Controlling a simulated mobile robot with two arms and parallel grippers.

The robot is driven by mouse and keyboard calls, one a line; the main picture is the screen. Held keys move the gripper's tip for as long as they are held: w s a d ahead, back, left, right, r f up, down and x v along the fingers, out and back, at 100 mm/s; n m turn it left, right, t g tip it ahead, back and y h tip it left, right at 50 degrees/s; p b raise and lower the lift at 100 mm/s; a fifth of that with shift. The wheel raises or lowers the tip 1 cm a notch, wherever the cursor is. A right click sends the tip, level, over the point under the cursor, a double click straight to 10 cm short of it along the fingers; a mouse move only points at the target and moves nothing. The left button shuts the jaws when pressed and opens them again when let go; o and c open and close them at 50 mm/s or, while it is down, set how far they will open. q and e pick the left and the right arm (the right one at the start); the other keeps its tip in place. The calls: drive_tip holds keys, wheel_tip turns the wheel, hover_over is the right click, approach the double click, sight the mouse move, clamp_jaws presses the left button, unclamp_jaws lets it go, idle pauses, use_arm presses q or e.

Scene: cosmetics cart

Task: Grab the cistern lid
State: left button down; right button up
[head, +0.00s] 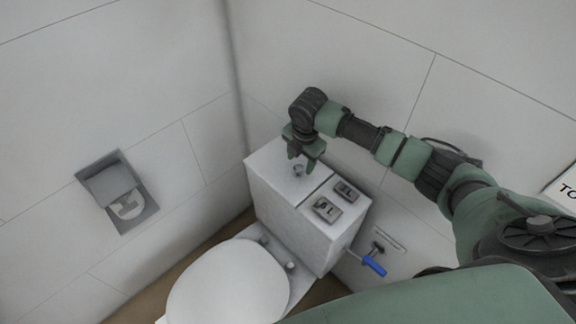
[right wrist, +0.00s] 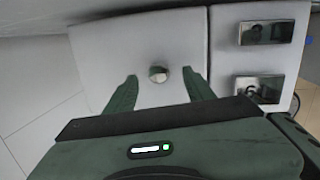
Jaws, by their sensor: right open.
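The white cistern lid (head: 273,166) lies flat on top of the toilet cistern (head: 278,208), with a small round metal knob (head: 298,170) on it. My right gripper (head: 302,160) is above the lid, pointing down at the knob. In the right wrist view the lid (right wrist: 105,50) fills the middle, and the knob (right wrist: 158,74) shows between the two fingertips of my open right gripper (right wrist: 163,77). The fingers look apart from the knob on both sides. I cannot tell their exact height over the lid. My left gripper is not in view.
Beside the lid, a second white panel carries two metal plates (head: 327,209). The toilet seat cover (head: 232,287) is in front. A paper holder (head: 118,192) is on the left wall. Walls stand close behind the cistern.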

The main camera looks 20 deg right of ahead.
sight(299, 167)
drive_tip(key=f, duration=0.2)
drive_tip(key=w+f, duration=0.1)
drive_tip(key=f, duration=0.1)
drive_tip(key=shift+p, duration=0.3)
clamp_jaws()
idle(1.0)
drive_tip(key=shift+w+r, duration=0.15)
